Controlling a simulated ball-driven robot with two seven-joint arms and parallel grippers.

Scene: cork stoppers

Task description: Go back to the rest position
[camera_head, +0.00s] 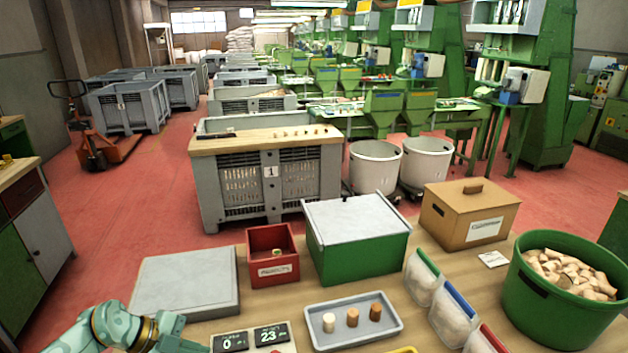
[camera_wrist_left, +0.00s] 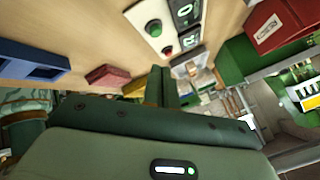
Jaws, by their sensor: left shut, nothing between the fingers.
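My left gripper (camera_head: 180,335) shows at the lower left of the head view, low over the front of the table, left of the display box (camera_head: 252,340). In the left wrist view its fingers (camera_wrist_left: 160,88) are together with nothing between them. My right gripper is in neither view. Three cork stoppers, one pale (camera_head: 329,322), one tan (camera_head: 352,317) and one brown (camera_head: 376,312), stand upright in a grey tray (camera_head: 396,330), apart from the gripper.
A grey flat plate (camera_head: 186,283), a red bin (camera_head: 271,268), a green box with a pale lid (camera_head: 358,262), a cardboard box (camera_head: 470,225) and a green tub of corks (camera_head: 540,315) crowd the table. The wrist view shows a blue holder (camera_wrist_left: 35,62) and a red block (camera_wrist_left: 108,76).

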